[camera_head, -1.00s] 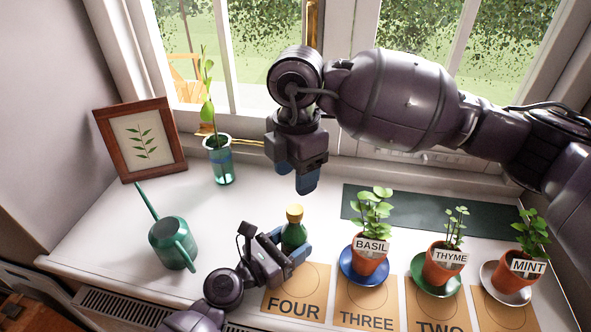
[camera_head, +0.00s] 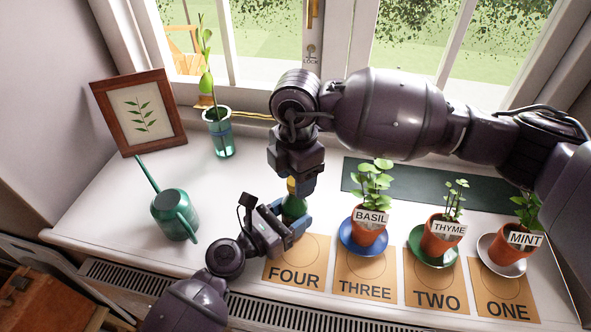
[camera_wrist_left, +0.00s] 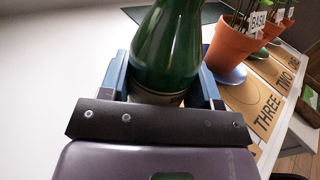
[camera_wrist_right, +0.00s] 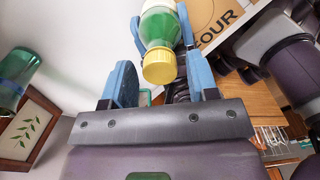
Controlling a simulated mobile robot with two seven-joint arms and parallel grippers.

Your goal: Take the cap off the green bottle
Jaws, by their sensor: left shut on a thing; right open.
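The green bottle (camera_head: 294,208) stands on the white sill near the card marked FOUR. My left gripper (camera_head: 290,226) is shut on its body from the lower left; the left wrist view shows the bottle (camera_wrist_left: 168,50) between both blue fingers. The yellow cap (camera_head: 292,186) is on the bottle's neck. My right gripper (camera_head: 297,183) is above the bottle, pointing down, and partly hides the cap.
A potted basil (camera_head: 367,232), thyme (camera_head: 440,239) and mint (camera_head: 506,247) stand on saucers to the right, behind numbered cards (camera_head: 365,288). A watering can (camera_head: 173,215), a framed leaf picture (camera_head: 140,114) and a glass vase with a cutting (camera_head: 220,138) are left.

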